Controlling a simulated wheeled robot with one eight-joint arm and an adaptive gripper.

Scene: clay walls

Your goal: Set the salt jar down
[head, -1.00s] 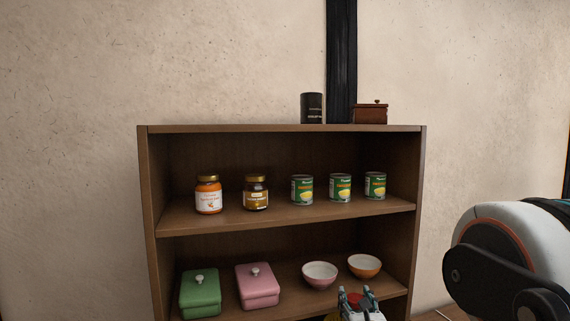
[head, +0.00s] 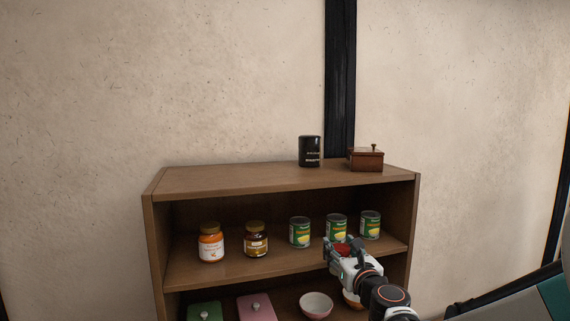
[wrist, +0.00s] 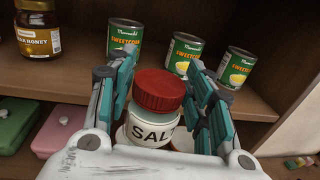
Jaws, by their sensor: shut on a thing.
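The salt jar (wrist: 150,125) has a red lid and a white label reading SALT. In the wrist view it stands upright between the two fingers of my gripper (wrist: 160,100), which is shut on it. In the head view my gripper (head: 345,255) is in front of the shelf unit's right half, near the middle shelf's front edge. There the jar's red lid (head: 342,249) shows between the fingers, and the rest of the jar is hidden.
The middle shelf (head: 190,271) holds an orange jar (head: 211,243), a honey jar (head: 255,240) and several sweetcorn cans (head: 300,232). The shelf below holds lidded boxes (head: 254,308) and bowls (head: 316,304). The top (head: 230,178) bears a black canister (head: 309,151) and a wooden box (head: 366,159), with its left part clear.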

